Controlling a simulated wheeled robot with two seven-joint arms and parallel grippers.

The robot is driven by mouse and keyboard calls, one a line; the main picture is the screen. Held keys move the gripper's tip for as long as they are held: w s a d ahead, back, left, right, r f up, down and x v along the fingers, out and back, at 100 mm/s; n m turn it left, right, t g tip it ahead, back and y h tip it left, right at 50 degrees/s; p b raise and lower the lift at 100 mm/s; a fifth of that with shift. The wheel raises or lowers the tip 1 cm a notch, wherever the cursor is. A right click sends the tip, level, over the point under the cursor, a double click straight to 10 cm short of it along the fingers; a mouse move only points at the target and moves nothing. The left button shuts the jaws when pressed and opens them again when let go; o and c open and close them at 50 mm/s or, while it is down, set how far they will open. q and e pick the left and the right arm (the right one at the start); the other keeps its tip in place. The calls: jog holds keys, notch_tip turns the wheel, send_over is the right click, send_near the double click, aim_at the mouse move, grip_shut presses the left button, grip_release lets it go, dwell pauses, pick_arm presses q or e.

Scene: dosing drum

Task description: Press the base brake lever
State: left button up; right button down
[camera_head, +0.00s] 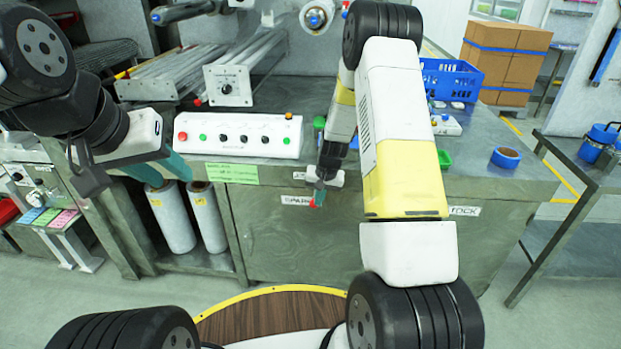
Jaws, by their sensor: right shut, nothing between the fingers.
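I cannot make out a base brake lever in the head view. My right gripper (318,188) points down at the front edge of the workbench (470,167), in front of its cabinet. It is shut and empty. A small red tip shows just below it; I cannot tell what it belongs to. My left gripper (172,166) has teal fingers and hangs at the left, in front of the bench edge near the green label. Its finger gap is not clear.
A white control box (240,136) with several buttons stands on the bench. A blue crate (450,79) and a blue tape roll (506,157) lie to the right. Two white cylinders (171,216) stand under the bench. Open floor shows at lower right.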

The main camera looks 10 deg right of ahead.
jog(key=shift+f, duration=1.45)
